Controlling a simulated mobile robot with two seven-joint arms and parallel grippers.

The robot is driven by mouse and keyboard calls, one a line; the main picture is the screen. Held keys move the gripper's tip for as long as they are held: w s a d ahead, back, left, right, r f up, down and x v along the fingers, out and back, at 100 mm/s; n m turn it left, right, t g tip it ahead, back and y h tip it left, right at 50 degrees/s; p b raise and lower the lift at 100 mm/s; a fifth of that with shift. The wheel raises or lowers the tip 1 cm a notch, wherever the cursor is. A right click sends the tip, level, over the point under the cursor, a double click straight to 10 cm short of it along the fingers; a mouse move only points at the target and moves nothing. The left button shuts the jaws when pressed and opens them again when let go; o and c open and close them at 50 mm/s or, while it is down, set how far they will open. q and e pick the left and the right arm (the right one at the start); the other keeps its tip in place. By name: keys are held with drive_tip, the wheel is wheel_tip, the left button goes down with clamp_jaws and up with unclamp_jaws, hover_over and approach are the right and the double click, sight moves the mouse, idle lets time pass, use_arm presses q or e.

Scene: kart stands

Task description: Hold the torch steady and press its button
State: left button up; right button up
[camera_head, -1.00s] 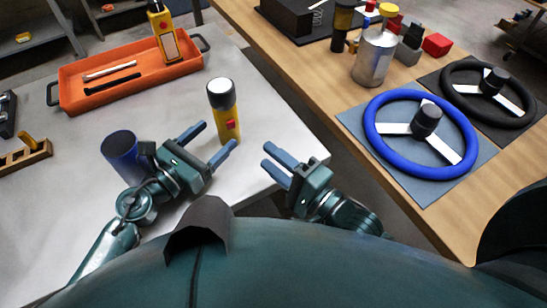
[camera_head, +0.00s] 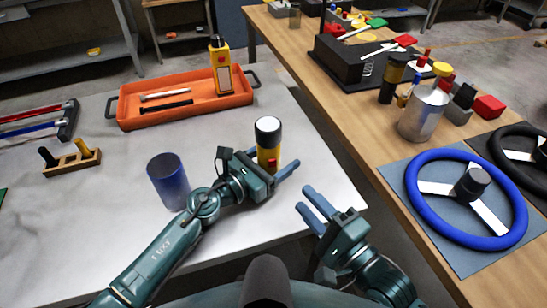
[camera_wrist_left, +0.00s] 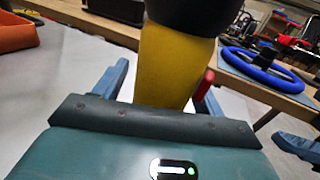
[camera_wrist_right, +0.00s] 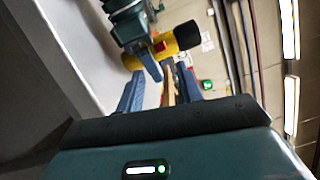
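The torch (camera_head: 268,140) stands upright on the grey table, with a yellow body, black head and pale lens on top. Its red button (camera_head: 272,163) faces my side and also shows at the right edge of the body in the left wrist view (camera_wrist_left: 203,90). My left gripper (camera_head: 273,160) is open with its fingers on either side of the torch body. A gap shows between its left finger and the body; contact at the right finger is unclear. My right gripper (camera_head: 304,198) is open and empty, off the table's front-right edge, apart from the torch.
A blue cylinder (camera_head: 168,182) stands left of the torch, close to my left arm. An orange tray (camera_head: 125,108) lies behind, with a yellow device (camera_head: 219,65) in it. A wooden bench on the right holds a blue steering wheel (camera_head: 416,205) and a metal can (camera_head: 424,112).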

use_arm(q)
drive_tip(key=c, duration=1.2)
use_arm(e)
clamp_jaws()
idle(2.9)
